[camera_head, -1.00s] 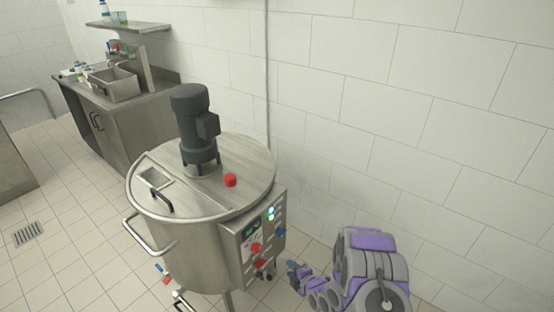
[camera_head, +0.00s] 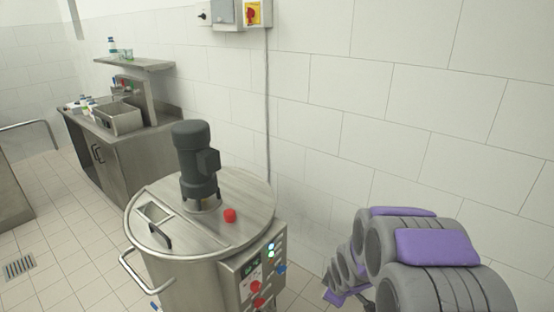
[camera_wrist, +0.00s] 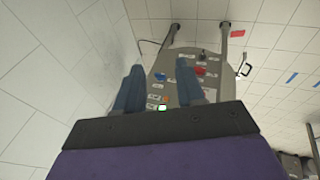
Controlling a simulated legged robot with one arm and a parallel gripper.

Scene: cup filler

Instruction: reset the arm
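My gripper (camera_wrist: 160,68) shows in the wrist view with its two blue fingers spread apart and nothing between them. Past the fingers is the control panel (camera_wrist: 187,84) of the steel mixing vat, seen upside down and a short distance away. In the head view my grey and purple arm (camera_head: 420,255) is at the lower right, to the right of the vat (camera_head: 190,275). The fingers cannot be made out there. The vat's panel (camera_head: 256,274) has red and blue knobs and lit green buttons.
A dark motor (camera_head: 195,160) and a red button (camera_head: 230,215) are on the vat lid. A tiled wall (camera_head: 400,110) runs behind the vat and arm, with a red-yellow switch (camera_head: 253,13) high up. A steel counter (camera_head: 140,155) stands back left.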

